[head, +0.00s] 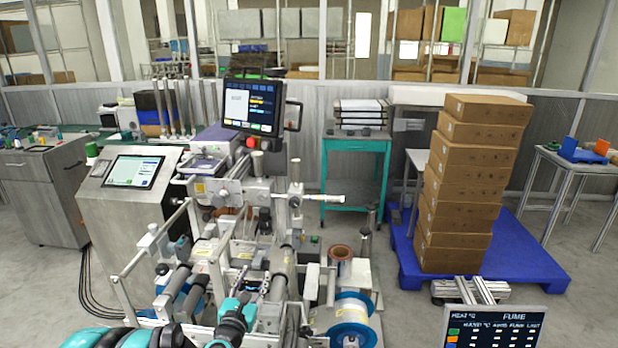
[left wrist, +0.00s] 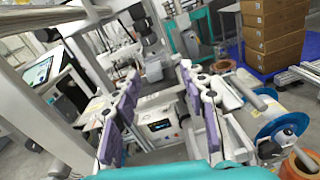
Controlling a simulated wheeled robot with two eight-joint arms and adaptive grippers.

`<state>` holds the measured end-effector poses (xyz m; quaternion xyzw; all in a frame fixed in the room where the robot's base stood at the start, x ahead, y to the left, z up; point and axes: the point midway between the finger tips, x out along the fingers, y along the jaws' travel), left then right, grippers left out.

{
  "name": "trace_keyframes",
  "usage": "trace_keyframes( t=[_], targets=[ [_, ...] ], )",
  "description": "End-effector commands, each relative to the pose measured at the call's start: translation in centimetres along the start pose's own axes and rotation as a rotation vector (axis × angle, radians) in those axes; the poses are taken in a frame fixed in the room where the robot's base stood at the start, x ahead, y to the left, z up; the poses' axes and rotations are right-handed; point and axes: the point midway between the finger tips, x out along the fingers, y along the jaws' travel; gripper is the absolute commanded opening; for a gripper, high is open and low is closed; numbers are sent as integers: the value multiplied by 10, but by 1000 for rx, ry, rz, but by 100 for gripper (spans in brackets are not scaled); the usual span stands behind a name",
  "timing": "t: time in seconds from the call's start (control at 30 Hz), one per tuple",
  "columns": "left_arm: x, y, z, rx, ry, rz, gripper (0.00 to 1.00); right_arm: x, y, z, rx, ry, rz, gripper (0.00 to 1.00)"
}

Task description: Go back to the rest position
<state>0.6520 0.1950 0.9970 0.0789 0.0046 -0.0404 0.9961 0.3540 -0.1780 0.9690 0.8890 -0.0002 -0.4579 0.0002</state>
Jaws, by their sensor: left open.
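My left arm comes in from the bottom left of the head view, teal and dark grey. My left gripper (head: 256,285) is over the front of the film machine (head: 230,190), and its small fingers are hard to make out there. In the left wrist view my left gripper (left wrist: 160,88) shows two separated fingers with purple pads and nothing held between them. Machine parts lie beyond the gap. A film reel with blue rims (head: 352,322) sits at the machine's lower right, apart from the gripper. A copper-coloured reel (head: 341,254) is behind it. My right gripper is out of view.
Rollers, rods and a monitor (head: 251,106) crowd the space around the gripper. A tall stack of cartons (head: 467,185) stands on a blue pallet (head: 540,268) at right. A teal cart (head: 352,185) is behind. Bare floor shows between machine and pallet.

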Motion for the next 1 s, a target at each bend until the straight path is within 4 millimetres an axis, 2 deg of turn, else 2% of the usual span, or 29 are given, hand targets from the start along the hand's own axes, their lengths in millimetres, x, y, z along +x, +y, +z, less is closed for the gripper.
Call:
trace_keyframes(
  t=[0.1,0.2,0.33,0.47,0.6,0.7,0.8,0.9,1.0],
  targets=[
    [-15,-25,27,314,18,-99,43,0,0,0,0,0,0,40],
    [-38,-50,43,674,33,-219,43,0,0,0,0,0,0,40],
    [-77,-76,48,1133,45,-390,43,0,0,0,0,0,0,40],
    [-127,-89,38,1574,49,-584,43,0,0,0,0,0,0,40],
    [-188,-86,16,2018,40,-828,43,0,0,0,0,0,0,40],
    [-230,-76,0,2277,28,-1008,43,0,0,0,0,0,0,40],
    [-263,-63,-14,2464,15,-1165,43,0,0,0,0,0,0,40],
    [-284,-52,-22,2578,5,-1279,43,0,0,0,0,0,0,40],
    [-294,-46,-25,2631,0,-1336,43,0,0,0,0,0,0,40]
  ],
)
